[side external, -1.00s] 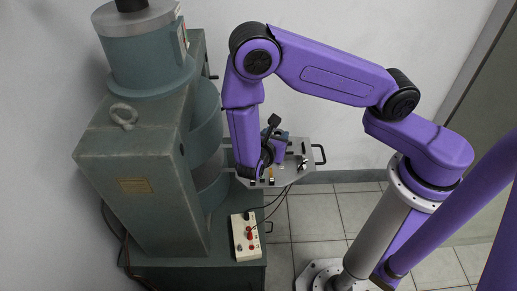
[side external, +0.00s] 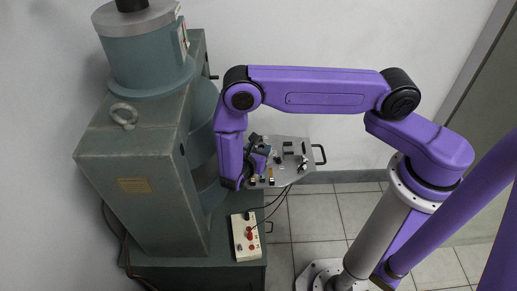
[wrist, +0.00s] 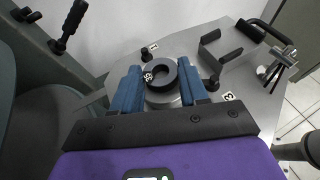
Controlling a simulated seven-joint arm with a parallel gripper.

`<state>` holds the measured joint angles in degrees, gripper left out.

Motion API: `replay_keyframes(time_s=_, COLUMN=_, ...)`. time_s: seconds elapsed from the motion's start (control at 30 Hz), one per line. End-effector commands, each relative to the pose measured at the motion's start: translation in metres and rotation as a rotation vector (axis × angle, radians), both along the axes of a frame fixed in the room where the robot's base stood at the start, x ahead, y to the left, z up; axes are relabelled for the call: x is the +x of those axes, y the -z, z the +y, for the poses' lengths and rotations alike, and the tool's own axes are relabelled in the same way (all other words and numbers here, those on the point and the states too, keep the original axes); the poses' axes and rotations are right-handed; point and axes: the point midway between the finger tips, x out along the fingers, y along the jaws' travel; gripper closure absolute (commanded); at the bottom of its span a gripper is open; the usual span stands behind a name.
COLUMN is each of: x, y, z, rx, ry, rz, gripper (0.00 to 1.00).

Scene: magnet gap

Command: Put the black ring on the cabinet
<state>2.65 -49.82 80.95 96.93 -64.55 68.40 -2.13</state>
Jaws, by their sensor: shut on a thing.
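Whether the ring touches the seat I cannot tell. In the side view my gripper (side external: 258,160) is at the left part of the plate, and the ring cannot be made out there. The green cabinet (side external: 195,275) is low at the left, below the magnet, with a control box on its top.
The metal plate (side external: 298,174) carries several posts, numbered labels, a bracket (wrist: 222,52) and a clamp (wrist: 277,66). The big green magnet (side external: 135,160) stands close on the left. The control box (side external: 245,238) has cables running to the plate.

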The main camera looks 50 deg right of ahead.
Motion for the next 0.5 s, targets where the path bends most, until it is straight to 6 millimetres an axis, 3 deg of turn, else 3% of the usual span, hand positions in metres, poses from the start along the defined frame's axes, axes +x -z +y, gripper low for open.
replay_keyframes(time_s=0.23, x=0.0000, y=0.0006, z=0.0002, rx=0.000, ry=0.000, rz=-0.001, gripper=0.88)
replay_keyframes(time_s=0.27, x=0.0000, y=0.0010, z=0.0002, rx=0.000, ry=0.000, rz=-0.001, gripper=0.53)
replay_keyframes(time_s=0.33, x=0.0000, y=0.0007, z=0.0002, rx=0.000, ry=0.000, rz=-0.001, gripper=0.31)
replay_keyframes(time_s=0.5, x=0.0000, y=0.0007, z=0.0002, rx=0.000, ry=0.000, rz=-0.001, gripper=0.31)
